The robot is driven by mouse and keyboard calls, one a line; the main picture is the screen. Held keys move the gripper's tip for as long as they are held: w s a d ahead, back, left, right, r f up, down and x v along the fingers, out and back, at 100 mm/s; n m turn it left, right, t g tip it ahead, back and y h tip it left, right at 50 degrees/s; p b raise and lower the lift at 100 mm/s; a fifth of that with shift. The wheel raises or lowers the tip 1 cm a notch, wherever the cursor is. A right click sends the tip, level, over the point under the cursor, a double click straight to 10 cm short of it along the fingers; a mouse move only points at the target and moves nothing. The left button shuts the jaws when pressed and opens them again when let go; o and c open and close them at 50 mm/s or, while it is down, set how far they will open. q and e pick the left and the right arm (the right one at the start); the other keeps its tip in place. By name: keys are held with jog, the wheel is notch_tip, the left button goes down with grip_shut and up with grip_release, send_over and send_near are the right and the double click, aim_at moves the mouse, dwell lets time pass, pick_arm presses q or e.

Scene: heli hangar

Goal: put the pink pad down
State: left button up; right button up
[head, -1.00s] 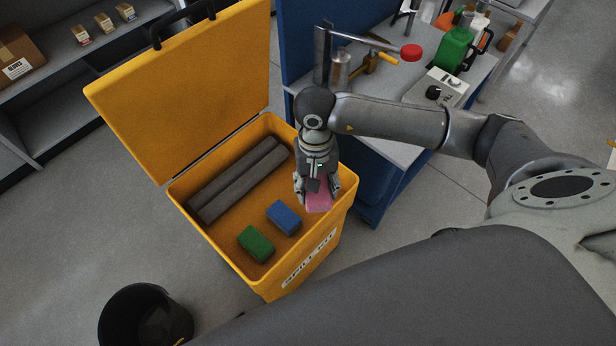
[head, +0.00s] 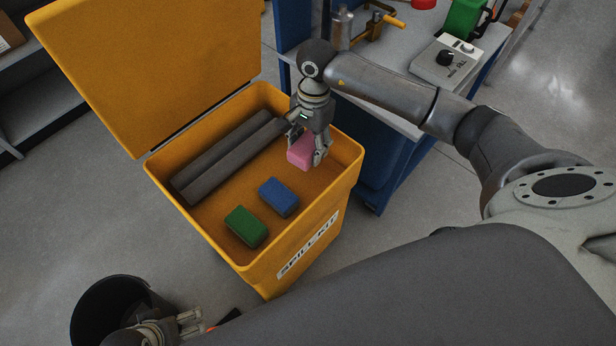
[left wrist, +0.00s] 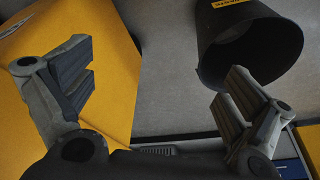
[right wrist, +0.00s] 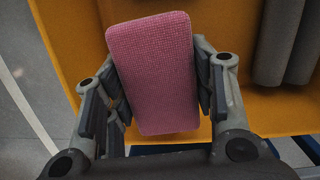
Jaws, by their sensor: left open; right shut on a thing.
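The pink pad (head: 301,151) is held by my right gripper (head: 308,150), inside the open yellow spill kit bin (head: 352,172) near its right back corner. In the right wrist view the pink pad (right wrist: 155,75) sits between the two fingers (right wrist: 155,95), with the orange-yellow bin floor behind it. I cannot tell whether the pad touches the floor. My left gripper (head: 195,324) is low at the bottom left of the head view, beside the black bucket. In the left wrist view its fingers (left wrist: 155,90) are wide apart and empty.
In the bin lie a blue pad (head: 279,197), a green pad (head: 246,227) and dark grey rolls (head: 225,155). The raised lid (head: 150,65) stands behind. The black bucket (head: 90,310) is on the floor. A blue workbench (head: 385,160) stands right of the bin.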

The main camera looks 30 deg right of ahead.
jog(key=shift+w+d+f+m+b, duration=0.25)
jog(key=shift+w+f+m+b, duration=0.35)
jog(key=shift+f, duration=0.35)
jog(key=b, duration=0.1)
send_over(307, 176)
jog(key=f, duration=0.4)
jog(key=shift+w+d+f, duration=0.15)
jog(key=shift+d+f, duration=0.05)
jog(key=shift+f, duration=0.15)
pick_arm(q)
jog(key=shift+b+v, duration=0.45)
jog(key=shift+v, duration=1.5)
pick_arm(e)
jog(key=shift+f, duration=2.45)
pick_arm(q)
jog(key=shift+s+f, duration=0.1)
pick_arm(e)
jog(key=shift+f, duration=0.1)
jog(key=o, duration=1.1)
pick_arm(q)
jog(key=shift+t, duration=0.3)
